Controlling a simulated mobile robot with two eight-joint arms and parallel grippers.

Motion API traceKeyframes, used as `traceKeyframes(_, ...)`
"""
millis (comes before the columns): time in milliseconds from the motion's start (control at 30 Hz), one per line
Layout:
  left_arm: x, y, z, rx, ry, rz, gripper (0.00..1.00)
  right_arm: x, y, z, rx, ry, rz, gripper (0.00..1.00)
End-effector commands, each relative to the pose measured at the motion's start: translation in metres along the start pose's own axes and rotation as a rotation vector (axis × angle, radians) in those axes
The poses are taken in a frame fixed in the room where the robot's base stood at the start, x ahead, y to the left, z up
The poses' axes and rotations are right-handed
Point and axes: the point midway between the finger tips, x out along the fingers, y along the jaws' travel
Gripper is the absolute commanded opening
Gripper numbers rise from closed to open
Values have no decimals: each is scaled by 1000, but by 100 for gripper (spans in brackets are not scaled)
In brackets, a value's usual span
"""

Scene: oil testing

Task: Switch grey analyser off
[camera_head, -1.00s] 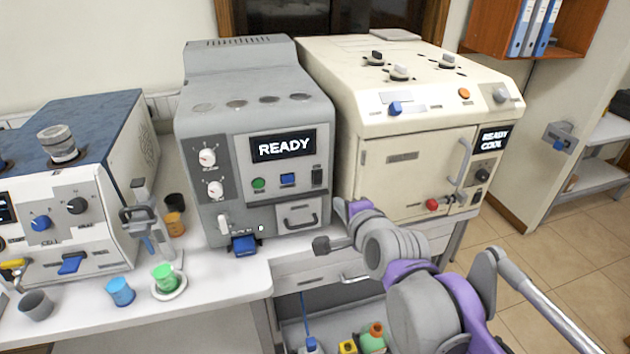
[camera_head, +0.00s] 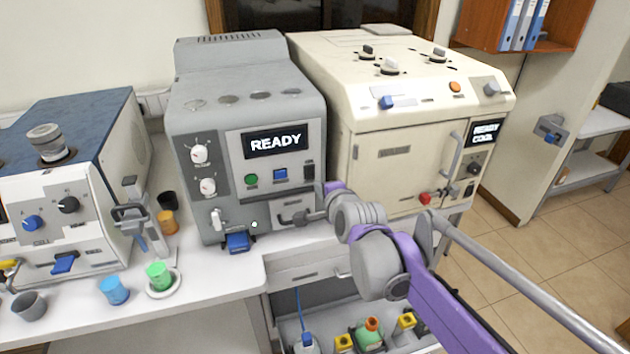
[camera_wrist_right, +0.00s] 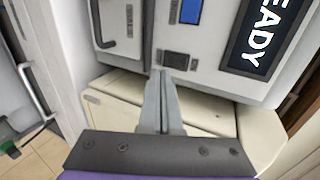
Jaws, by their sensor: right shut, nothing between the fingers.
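The grey analyser (camera_head: 225,120) stands on the counter in the head view. Its display (camera_head: 273,143) reads READY. Below it are a green button (camera_head: 251,180), a blue button (camera_head: 280,175) and a black rocker switch (camera_head: 308,170). My right gripper (camera_head: 319,186) is just below and right of the switch, its fingers mostly hidden by my wrist. In the right wrist view its fingers (camera_wrist_right: 162,76) are shut and empty, pointing at the analyser's front close to the black switch (camera_wrist_right: 178,60). I cannot tell whether they touch. My left gripper is out of view.
A cream machine (camera_head: 400,150) stands close on the right. A blue and white machine (camera_head: 75,170) is on the left. Cups, including a blue one (camera_head: 114,290) and a green one (camera_head: 159,275), stand at the counter's front. An open drawer with bottles (camera_head: 368,335) lies below.

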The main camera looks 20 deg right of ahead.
Motion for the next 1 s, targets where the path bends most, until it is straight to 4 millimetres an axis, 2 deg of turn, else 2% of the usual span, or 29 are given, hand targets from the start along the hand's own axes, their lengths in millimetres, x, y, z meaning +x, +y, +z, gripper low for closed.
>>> traceKeyframes(100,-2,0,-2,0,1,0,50,19,-5,0,-2,0,-1,0)
traceKeyframes(300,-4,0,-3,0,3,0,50,37,-11,0,0,0,-1,0)
traceKeyframes(1000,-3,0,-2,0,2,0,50,47,-11,0,-1,0,0,0)
